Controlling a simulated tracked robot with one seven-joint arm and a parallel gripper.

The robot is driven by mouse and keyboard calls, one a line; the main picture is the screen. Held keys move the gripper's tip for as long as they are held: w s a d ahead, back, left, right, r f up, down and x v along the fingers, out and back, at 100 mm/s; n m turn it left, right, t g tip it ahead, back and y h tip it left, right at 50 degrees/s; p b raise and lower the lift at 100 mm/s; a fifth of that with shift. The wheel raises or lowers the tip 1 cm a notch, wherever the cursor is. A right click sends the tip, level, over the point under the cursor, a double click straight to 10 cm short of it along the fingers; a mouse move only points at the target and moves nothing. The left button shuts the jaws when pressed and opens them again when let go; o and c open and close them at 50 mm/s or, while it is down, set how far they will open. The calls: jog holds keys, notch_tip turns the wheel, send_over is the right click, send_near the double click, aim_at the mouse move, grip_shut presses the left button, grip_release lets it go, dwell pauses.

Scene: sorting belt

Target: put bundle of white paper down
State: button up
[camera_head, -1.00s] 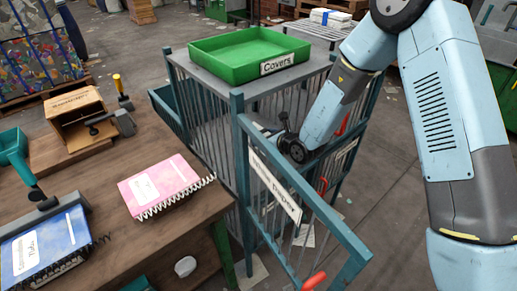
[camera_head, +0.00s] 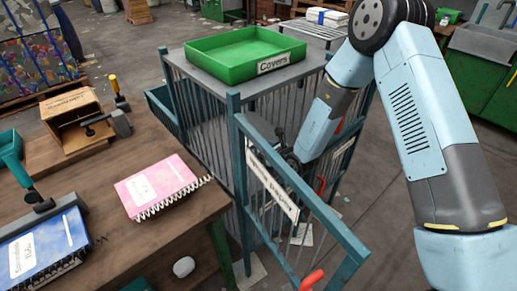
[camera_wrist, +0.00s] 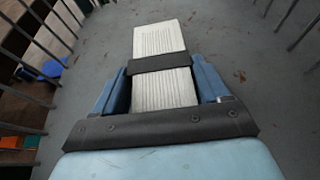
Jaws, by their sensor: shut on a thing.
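The bundle of white paper (camera_wrist: 162,38) shows in the wrist view as a stack with fine lines on it. A dark band crosses it. My gripper (camera_wrist: 161,84) has its two blue fingers on either side of the bundle and is shut on it. A grey surface with rust-coloured spots (camera_wrist: 235,60) lies below the bundle; I cannot tell whether they touch. In the head view my gripper is inside the blue-green barred cage (camera_head: 240,165), largely hidden by the cage and its gate, and the bundle cannot be made out there. A white paper label (camera_head: 272,183) hangs on the gate.
The green "Covers" tray (camera_head: 245,54) stands on top of the cage. Bars (camera_wrist: 40,45) stand at both sides in the wrist view. The wooden table (camera_head: 130,235) at left holds a pink notebook (camera_head: 158,185), a blue notebook (camera_head: 42,250) and an open box (camera_head: 75,118).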

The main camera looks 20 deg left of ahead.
jog(key=shift+f, duration=0.1)
jog(key=o, duration=1.3)
jog(key=shift+c, duration=0.2)
jog(key=shift+s+d+r, duration=0.1)
jog(key=shift+d+r, duration=0.15)
jog(key=shift+r, duration=0.05)
jog(key=v, duration=1.1)
jog(key=shift+s+d+r, duration=0.15)
jog(key=shift+r, duration=0.15)
